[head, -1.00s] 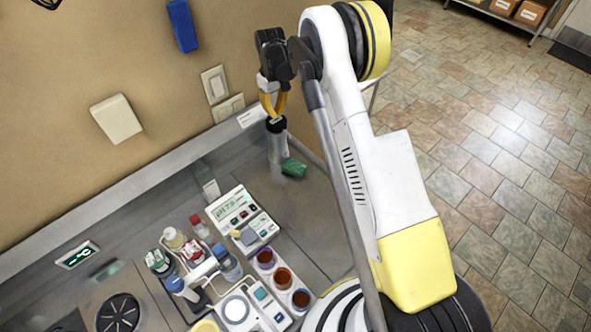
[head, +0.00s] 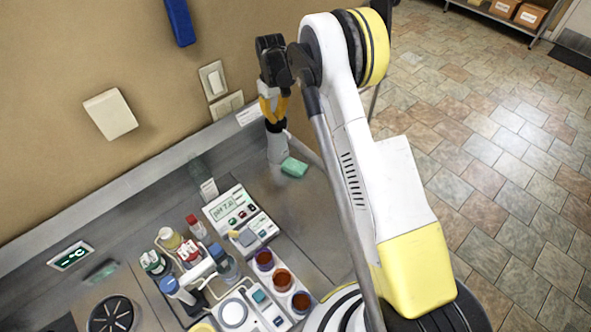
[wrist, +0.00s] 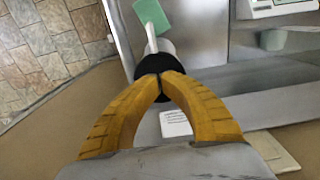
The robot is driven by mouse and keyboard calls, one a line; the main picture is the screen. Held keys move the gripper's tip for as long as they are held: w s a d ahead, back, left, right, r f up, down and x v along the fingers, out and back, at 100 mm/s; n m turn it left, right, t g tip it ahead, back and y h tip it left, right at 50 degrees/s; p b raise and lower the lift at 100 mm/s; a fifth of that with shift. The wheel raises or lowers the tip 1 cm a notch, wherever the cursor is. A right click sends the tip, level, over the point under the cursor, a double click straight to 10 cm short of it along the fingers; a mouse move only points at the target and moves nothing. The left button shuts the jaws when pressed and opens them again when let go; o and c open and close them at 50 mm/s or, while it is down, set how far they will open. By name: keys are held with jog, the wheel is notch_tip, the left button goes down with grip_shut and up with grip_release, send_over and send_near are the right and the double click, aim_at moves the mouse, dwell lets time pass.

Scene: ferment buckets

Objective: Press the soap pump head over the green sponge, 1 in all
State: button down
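The soap dispenser (head: 278,152) is a grey-white bottle with a black pump head (head: 276,126), standing upright at the far end of the bench against the wall. In the wrist view, the black pump head (wrist: 148,66) has a pale spout (wrist: 150,38) pointing at the sponge. The sponge (head: 294,167) lies beside the bottle, pale green; it also shows in the wrist view (wrist: 153,16). My gripper (head: 271,118) is above the bottle, its yellow fingers bowed. In the wrist view its tips (wrist: 158,76) meet at the top of the pump head and seem to touch it.
A pH meter (head: 238,214), bottles in a rack (head: 190,255) and several dark-filled cups (head: 283,280) stand nearer on the bench. Wall switches (head: 213,79) are close to my gripper's left. The bench around the sponge is clear.

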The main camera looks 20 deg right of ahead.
jog(key=shift+f, duration=0.25)
jog(key=shift+r, duration=0.1)
jog(key=shift+r+p, duration=0.7)
jog(key=shift+r, duration=1.6)
notch_tip(320, 180, up, 6)
jog(key=shift+p, duration=0.95)
